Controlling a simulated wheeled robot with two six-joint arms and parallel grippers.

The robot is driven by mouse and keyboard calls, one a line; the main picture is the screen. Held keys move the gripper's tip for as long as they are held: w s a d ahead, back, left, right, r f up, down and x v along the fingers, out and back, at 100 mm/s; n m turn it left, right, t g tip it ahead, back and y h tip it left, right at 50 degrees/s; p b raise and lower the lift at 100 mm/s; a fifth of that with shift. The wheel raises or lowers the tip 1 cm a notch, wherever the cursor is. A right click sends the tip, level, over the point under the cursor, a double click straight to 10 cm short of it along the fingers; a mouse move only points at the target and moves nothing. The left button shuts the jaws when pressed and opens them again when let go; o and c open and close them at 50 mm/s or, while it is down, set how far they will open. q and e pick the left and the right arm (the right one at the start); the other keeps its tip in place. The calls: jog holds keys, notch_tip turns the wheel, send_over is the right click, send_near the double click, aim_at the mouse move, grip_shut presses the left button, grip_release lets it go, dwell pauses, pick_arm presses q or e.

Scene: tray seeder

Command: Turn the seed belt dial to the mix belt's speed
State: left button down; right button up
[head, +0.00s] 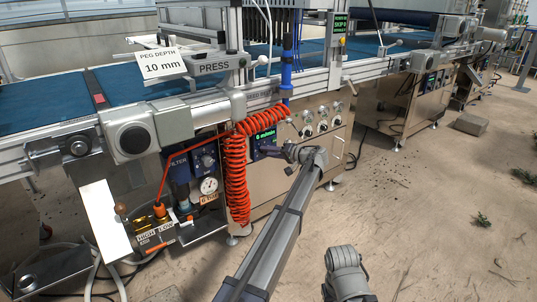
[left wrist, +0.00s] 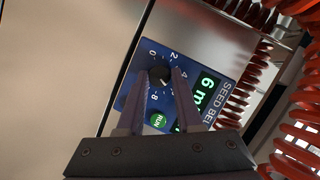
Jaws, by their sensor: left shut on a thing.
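The seed belt panel (head: 264,138) is a small blue box with a lit green display on the steel front of the machine. In the left wrist view the panel (left wrist: 187,100) shows tilted, with a display reading 6 and cut-off letters, and a green RUN button (left wrist: 157,120). The black seed belt dial (left wrist: 160,75) sits on a printed scale with 0, 2 and 8 visible. My left gripper (left wrist: 161,80) is shut on the dial, one finger on each side. In the head view my left gripper (head: 284,151) is at the panel.
A coiled red hose (head: 236,175) hangs just left of the panel. Several knobs (head: 322,122) sit to its right. A pressure gauge (head: 209,185) is lower left. Another machine (head: 405,95) with a small panel (head: 430,82) stands at the back right; its reading is too small. The floor at right is mostly clear.

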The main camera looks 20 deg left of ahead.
pick_arm(q)
jog(key=shift+d, duration=0.1)
dwell(0.4)
jog(key=c, duration=0.6)
grip_release()
jog(key=shift+o, duration=0.2)
jog(key=p+v, duration=0.1)
jog(key=v, duration=0.6)
jog(key=shift+d+p, duration=0.35)
jog(key=shift+s, duration=0.15)
